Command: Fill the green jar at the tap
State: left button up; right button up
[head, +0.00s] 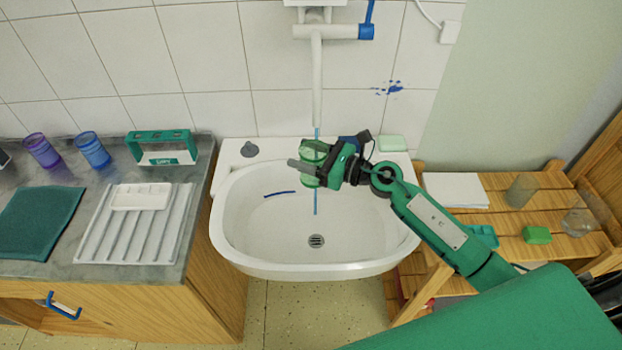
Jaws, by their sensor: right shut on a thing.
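The white tap (316,80) hangs on the tiled wall above the sink, with a blue handle (366,31) at its right. A thin blue stream of water (317,131) comes down from the spout. My right gripper (312,170) is shut on the translucent green jar (314,150), holding it above the basin under the spout. The stream meets the jar in the picture and also shows below it, down towards the drain. I cannot tell how much water is inside the jar. My left gripper is out of view.
The white sink (232,230) has a grey stopper (249,149) and pale green soap (391,143) on its back ledge. A counter at left holds a ribbed drainer (92,235), purple and blue cups (92,150) and a teal cloth (38,222). A wooden shelf (510,222) stands at right.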

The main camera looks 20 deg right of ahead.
aim_at(315, 148)
jog(key=shift+w+d+f+b, duration=0.1)
jog(key=shift+w+d+b, duration=0.3)
jog(key=shift+w, duration=0.3)
jog(key=shift+w+d+b, duration=0.3)
jog(key=shift+w+b, duration=0.1)
jog(key=shift+w, duration=0.3)
jog(key=shift+w+d, duration=0.3)
jog(key=shift+w, duration=0.2)
dwell(6.1)
